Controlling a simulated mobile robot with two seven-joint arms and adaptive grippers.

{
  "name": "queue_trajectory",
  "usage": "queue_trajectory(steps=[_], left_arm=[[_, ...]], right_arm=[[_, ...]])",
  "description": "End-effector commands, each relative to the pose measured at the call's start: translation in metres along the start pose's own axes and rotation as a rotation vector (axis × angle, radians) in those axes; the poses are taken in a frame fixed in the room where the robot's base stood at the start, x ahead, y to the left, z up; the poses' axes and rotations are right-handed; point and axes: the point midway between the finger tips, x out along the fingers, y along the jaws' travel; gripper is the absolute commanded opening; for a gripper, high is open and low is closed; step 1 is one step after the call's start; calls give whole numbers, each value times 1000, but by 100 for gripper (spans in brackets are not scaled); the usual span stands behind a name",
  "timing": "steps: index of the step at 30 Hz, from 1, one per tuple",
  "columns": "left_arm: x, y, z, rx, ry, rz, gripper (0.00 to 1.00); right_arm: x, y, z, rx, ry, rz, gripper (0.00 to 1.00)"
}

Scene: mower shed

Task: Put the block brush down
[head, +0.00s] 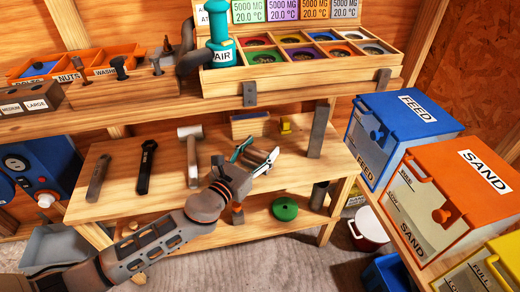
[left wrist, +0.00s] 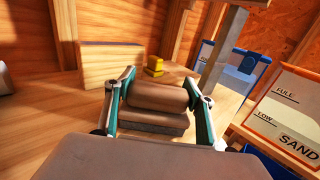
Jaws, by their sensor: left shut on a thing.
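My left gripper (head: 256,156) reaches over the middle wooden shelf (head: 120,205). Its teal fingers are shut on the block brush (head: 262,153), a small grey-brown block. In the left wrist view the brush (left wrist: 157,96) sits crosswise between the two fingertips (left wrist: 160,100), with a rounded upper part and a flatter part below it. It is low over the bare wood; I cannot tell whether it touches the shelf. My right gripper is not in view.
A hammer (head: 192,155) and two dark tools lie left of the gripper. A wooden box (head: 250,126) and a yellow block (head: 285,125) stand behind it. A post (head: 319,132) rises to its right. Feed (head: 415,105) and sand (head: 470,160) bins stand further right.

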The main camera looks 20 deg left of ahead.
Motion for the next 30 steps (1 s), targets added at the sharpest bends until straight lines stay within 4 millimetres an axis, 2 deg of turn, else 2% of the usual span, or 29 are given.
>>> queue_trajectory(steps=[1,2,3,4,13,17,23,30], left_arm=[[0,0,-4,-1,3,0,27],[-1,0,-4,-1,3,0,56],[0,0,-3,-1,2,0,67],[0,0,-3,-1,1,0,71],[0,0,-2,0,0,0,71],[-1,0,5,1,-3,-1,71],[-29,0,3,1,0,-1,71],[-77,-1,2,-1,2,-1,71]], right_arm=[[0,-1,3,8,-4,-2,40],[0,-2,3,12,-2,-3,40],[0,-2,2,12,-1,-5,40],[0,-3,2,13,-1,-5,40],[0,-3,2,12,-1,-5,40],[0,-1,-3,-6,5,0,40],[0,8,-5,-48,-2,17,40],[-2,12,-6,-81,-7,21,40]])
